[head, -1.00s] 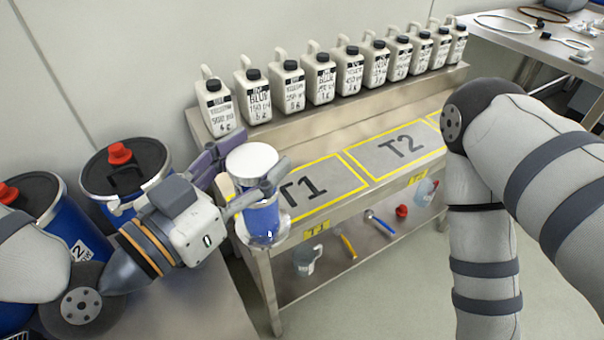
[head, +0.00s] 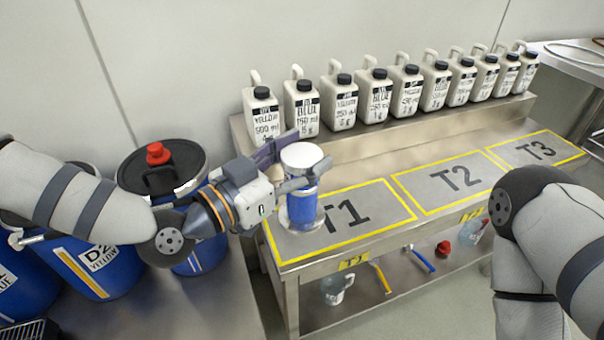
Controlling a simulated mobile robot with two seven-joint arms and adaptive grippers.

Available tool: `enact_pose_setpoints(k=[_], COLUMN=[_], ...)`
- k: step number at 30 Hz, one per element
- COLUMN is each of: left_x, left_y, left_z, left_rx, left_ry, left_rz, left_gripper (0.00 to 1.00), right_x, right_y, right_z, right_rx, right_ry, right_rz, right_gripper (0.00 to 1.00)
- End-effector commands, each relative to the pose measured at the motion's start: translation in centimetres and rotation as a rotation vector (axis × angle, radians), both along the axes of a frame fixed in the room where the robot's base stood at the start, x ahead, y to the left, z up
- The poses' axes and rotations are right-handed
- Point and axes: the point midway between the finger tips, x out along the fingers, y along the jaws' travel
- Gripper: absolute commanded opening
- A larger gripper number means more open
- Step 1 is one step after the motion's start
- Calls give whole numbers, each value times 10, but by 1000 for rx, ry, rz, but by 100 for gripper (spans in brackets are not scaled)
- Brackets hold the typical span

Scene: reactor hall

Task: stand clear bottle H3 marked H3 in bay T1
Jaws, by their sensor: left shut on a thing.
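A clear bottle (head: 301,207) with blue contents and a wide white top is upright in my left gripper (head: 306,176). The gripper is shut around its upper part from the left. No H3 mark is readable on the side I see. The bottle appears over the left part of bay T1 (head: 372,208), a yellow-outlined grey rectangle on the steel bench. I cannot tell whether its base touches the bench. My right arm comes in at the right, but its gripper is out of view.
Bays T2 (head: 455,180) and T3 (head: 536,150) are empty. Several white jugs (head: 341,104) line the raised back shelf. Blue drums (head: 92,262) stand at the left. A clear jug (head: 334,291) and tools lie on the lower shelf.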

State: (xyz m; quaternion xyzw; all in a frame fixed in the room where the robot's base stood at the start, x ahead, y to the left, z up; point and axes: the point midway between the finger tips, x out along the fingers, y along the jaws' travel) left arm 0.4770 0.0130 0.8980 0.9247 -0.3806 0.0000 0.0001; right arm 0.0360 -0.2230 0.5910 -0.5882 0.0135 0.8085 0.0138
Motion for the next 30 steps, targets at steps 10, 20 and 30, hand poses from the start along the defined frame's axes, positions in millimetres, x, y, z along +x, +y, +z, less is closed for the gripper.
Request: enact_pose_setpoints(k=[10,20,30], left_x=[19,18,18], left_y=[1,0,0], left_z=[-25,-49,-54], left_rx=[-1,-2,-1], left_ry=[0,-8,-4], left_rz=[0,-1,-1], left_gripper=[0,0,70], right_x=[-9,-13,-15], right_y=[0,0,0], right_z=[-10,-14,-16], right_rx=[0,-1,0], right_ry=[30,44,48], right_rz=[1,3,3], right_gripper=[65,65,65])
